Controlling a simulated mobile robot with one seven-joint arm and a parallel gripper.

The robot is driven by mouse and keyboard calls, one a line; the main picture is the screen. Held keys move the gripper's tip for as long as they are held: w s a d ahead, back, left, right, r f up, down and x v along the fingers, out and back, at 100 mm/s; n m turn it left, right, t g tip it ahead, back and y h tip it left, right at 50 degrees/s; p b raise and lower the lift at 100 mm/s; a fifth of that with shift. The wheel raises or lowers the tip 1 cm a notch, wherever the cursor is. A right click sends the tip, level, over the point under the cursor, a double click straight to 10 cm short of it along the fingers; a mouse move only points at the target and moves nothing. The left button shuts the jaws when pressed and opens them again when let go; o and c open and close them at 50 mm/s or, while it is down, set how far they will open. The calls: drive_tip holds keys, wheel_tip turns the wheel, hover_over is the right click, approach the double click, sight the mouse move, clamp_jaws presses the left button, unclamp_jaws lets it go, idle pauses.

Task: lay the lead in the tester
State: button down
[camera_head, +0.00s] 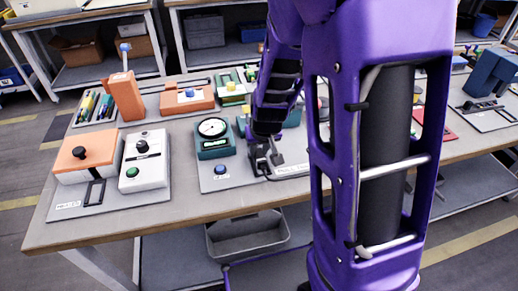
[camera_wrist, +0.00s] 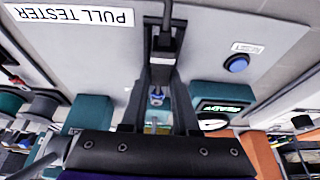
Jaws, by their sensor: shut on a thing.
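The pull tester is a grey plate (camera_wrist: 90,55) labelled PULL TESTER, with a teal gauge box (camera_head: 213,140), a lit READY display (camera_wrist: 222,107) and a blue button (camera_wrist: 236,64). My gripper (camera_head: 264,158) is low over the plate, right of the gauge box. In the wrist view my gripper (camera_wrist: 163,48) is shut on the dark lead (camera_wrist: 166,18), which runs out past the fingertips. A small blue piece (camera_wrist: 157,97) shows between the fingers; whether it belongs to the lead is unclear. A second teal block (camera_wrist: 88,118) stands on the other side of the fingers.
An orange-topped box (camera_head: 88,160) and a white box with a black knob (camera_head: 143,160) stand to the left. An orange post (camera_head: 126,96) and small devices stand behind. A grey bin (camera_head: 246,234) is under the table (camera_head: 110,228). My arm hides the table's middle right.

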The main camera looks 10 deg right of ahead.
drive_tip(key=shift+f+b, duration=0.6)
drive_tip(key=shift+b, duration=0.05)
idle(0.6)
drive_tip(key=c, duration=0.6)
unclamp_jaws()
drive_tip(key=shift+r, duration=0.1)
drive_tip(key=shift+p+v, duration=5.15)
drive_tip(key=shift+v, duration=3.5)
